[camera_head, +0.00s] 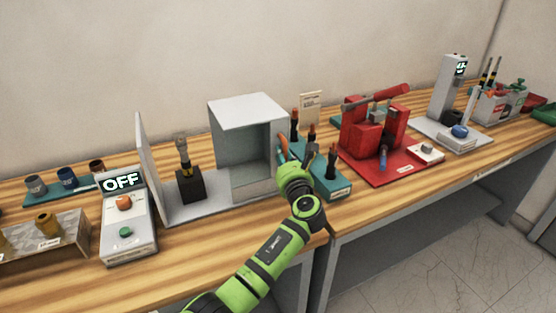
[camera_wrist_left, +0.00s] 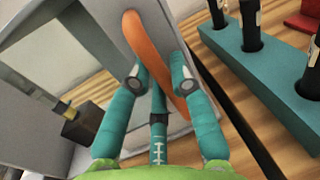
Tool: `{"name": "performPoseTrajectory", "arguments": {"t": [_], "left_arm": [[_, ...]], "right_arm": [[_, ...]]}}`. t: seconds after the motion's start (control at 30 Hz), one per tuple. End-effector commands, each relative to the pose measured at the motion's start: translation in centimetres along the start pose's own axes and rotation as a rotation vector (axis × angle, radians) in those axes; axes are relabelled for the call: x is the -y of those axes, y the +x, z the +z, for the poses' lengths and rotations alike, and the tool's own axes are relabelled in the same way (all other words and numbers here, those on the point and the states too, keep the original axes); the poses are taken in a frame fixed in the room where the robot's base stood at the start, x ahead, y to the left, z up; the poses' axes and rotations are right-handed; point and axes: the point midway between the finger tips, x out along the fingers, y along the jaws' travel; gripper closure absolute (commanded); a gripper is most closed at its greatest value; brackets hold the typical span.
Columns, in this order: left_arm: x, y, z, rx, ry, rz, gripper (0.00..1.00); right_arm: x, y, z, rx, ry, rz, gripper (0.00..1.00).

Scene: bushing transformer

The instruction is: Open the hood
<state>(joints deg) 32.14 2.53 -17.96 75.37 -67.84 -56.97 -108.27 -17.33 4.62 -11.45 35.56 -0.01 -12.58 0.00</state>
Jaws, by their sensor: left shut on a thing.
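The hood (camera_head: 246,110) is a light grey box, open on the side that faces the black bushing post (camera_head: 190,185). It stands at the right part of a grey base, apart from the post. Its orange handle (camera_head: 282,149) is on its right side; it also shows large in the left wrist view (camera_wrist_left: 150,52). My left gripper (camera_head: 293,163) is at this handle. In the left wrist view its teal fingers (camera_wrist_left: 159,80) are shut on the handle, one on each side. My right gripper is in neither view.
A teal tool holder (camera_head: 338,190) with upright tools stands just right of the hood. A grey panel (camera_head: 152,165) rises at the base's left end, beside a control box (camera_head: 126,225) reading OFF. A red device (camera_head: 375,140) stands farther right.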

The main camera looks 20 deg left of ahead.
Motion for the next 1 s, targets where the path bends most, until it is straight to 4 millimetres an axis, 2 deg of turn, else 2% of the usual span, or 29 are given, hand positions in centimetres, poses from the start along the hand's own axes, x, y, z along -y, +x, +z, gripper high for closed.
{"name": "performPoseTrajectory", "arguments": {"t": [0.2,0.23,0.27,0.3,0.67,0.77,1.0], "left_arm": [[0.1,0.0,-0.1,-0.002,0.0,-0.002,1.0],[0.0,0.0,-0.1,-0.002,0.0,-0.002,0.71],[0.0,0.0,-0.1,-0.002,0.0,-0.002,0.59],[0.0,0.0,-0.1,-0.002,0.0,-0.002,0.54],[0.0,-0.3,-0.1,-0.002,0.0,-0.001,0.54],[0.1,-1.3,-0.1,-0.001,-0.001,-0.002,0.54],[0.1,-6.3,-0.2,-0.004,-0.002,-0.004,0.54]], "right_arm": [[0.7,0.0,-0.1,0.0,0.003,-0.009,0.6],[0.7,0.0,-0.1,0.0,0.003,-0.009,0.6],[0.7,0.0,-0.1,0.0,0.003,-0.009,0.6],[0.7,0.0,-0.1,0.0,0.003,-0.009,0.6],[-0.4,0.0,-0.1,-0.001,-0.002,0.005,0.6],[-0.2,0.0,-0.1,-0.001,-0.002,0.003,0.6],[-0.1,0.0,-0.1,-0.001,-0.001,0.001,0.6]]}}
